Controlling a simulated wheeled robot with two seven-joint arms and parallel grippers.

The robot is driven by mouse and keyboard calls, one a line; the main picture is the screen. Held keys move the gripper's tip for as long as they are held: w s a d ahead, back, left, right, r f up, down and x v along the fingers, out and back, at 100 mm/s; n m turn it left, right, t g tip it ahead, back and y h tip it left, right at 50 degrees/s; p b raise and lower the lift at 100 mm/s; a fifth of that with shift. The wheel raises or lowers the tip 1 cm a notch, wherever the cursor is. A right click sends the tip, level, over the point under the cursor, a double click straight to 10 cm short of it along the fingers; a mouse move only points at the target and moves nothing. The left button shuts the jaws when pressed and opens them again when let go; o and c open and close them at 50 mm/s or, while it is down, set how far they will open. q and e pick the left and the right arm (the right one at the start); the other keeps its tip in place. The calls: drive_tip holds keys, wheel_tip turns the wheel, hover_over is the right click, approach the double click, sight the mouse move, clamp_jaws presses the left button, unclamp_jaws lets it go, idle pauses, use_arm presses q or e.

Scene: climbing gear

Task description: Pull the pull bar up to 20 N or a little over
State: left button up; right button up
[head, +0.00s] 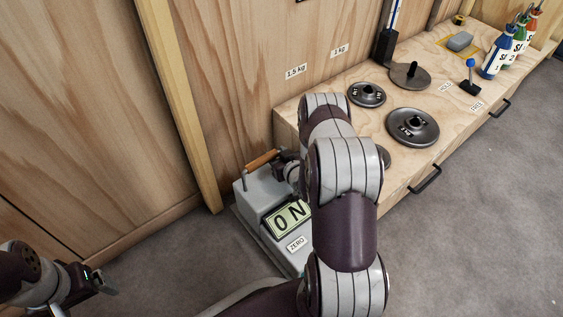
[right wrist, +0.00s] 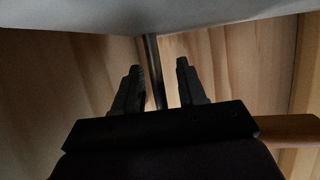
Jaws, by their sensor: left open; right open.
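The pull bar (head: 262,159) is a brown wooden handle above the grey scale box (head: 252,190), whose display (head: 287,217) reads 0 N. A label under it says ZERO. My right gripper (head: 281,158) is at the bar's right end, partly hidden by my right arm. In the right wrist view my right gripper (right wrist: 158,66) is open, with a thin dark rod (right wrist: 154,72) showing between its fingers. A piece of the wooden bar (right wrist: 288,128) shows at the right, partly behind the gripper. My left gripper (head: 98,283) is open and empty at the lower left, well away from the scale.
A wooden bench (head: 440,85) at the right holds several dark weight plates (head: 411,127), a small blue-topped lever (head: 469,78) and bottles (head: 497,56). A wooden wall (head: 240,70) stands behind the scale. Grey floor is clear between the scale and my left gripper.

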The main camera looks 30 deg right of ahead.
drive_tip(key=shift+c, duration=0.4)
clamp_jaws()
drive_tip(key=shift+r+p, duration=1.45)
drive_tip(key=shift+r, duration=0.05)
drive_tip(key=shift+f, duration=0.1)
idle(0.6)
drive_tip(key=shift+f+b, duration=1.1)
drive_tip(key=shift+f, duration=0.2)
drive_tip(key=shift+o, duration=0.8)
unclamp_jaws()
drive_tip(key=shift+r, duration=0.1)
